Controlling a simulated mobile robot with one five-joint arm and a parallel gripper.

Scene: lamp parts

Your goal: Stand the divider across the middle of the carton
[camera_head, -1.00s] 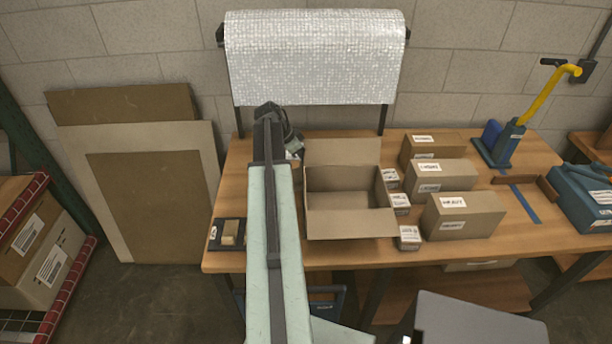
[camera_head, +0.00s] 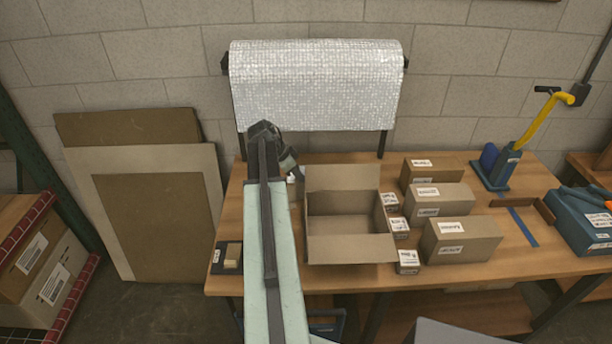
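The open carton (camera_head: 310,228) stands on the wooden table, its back flap up and its front flap folded down outward. Its inside looks empty. I cannot pick out the divider for certain; a thin dark brown strip (camera_head: 508,202) lies on the table at the right, beside a blue tape line, and may be it. My gripper (camera_head: 291,172) is at the end of my arm, left of the carton's back flap. My arm partly hides it, and its fingers are too small to read.
Several small labelled boxes (camera_head: 399,228) line the carton's right side, with larger ones (camera_head: 461,240) farther right. A bubble-wrap roll (camera_head: 315,85) stands behind. A blue tool with a yellow handle (camera_head: 545,118) is at the back right. A dark tray (camera_head: 219,259) lies at the left table edge.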

